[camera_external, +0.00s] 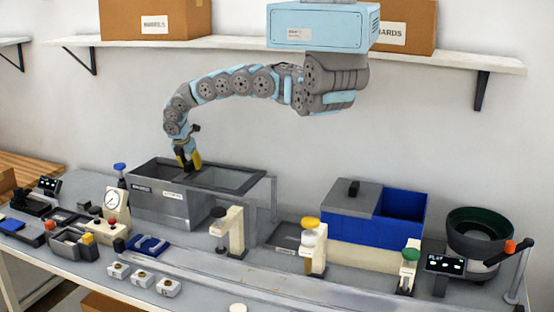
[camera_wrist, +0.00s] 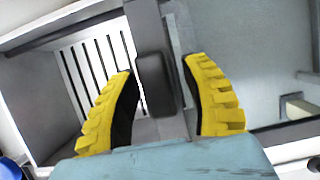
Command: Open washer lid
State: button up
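A grey metal box (camera_external: 165,208) with a dark rim and small labels, which I take to be the washer, stands at the back left of the bench. A black handle (camera_wrist: 155,85) sits on a grey bar across its top in the wrist view. To the left of the bar is a recess with slats (camera_wrist: 95,65); to the right is a plain grey surface (camera_wrist: 235,35). My gripper (camera_external: 188,164) points down at the top of the box. In the wrist view its yellow fingers (camera_wrist: 158,75) are open on both sides of the handle, with narrow gaps showing.
A blue bin (camera_external: 400,216) with a grey cover and black knob stands right of the box. Beyond it is a dark green bowl feeder (camera_external: 478,228). Small dispensers (camera_external: 312,245) and fixtures (camera_external: 72,243) line the bench front. A shelf with cardboard boxes (camera_external: 155,17) is above.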

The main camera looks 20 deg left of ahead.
jog(key=shift+a+r, duration=0.1)
jog(key=shift+s+r, duration=0.2)
jog(key=shift+r, duration=0.25)
jog(key=v, duration=1.1)
dwell(0.4)
